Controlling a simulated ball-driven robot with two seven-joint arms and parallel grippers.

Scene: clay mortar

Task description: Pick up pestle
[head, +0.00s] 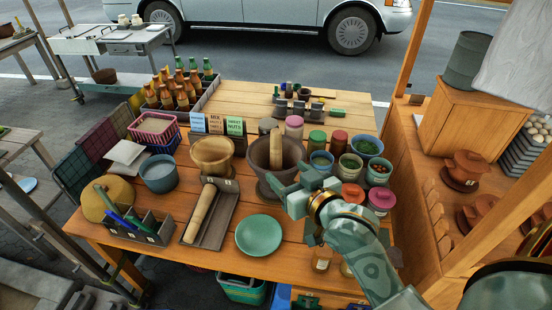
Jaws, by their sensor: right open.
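A dark clay mortar (258,156) stands near the middle of the wooden table. A light wooden pestle (276,146) stands nearly upright in it, its top above the rim and its lower end hidden. A second, pestle-like wooden rod (201,212) lies in a grey tray (218,226) at the front left. My right gripper (287,186), grey-green, is open and empty in front of the mortar, overlapping its lower right side in the picture. I cannot tell whether it touches the mortar. My left gripper is not in view.
A tan mortar (212,158) stands left of the dark one. A green plate (258,236) lies in front. Small bowls and lidded jars (382,199) crowd the right side. Bottles (180,85) fill a crate at the back left. A wooden post (405,50) rises at the right.

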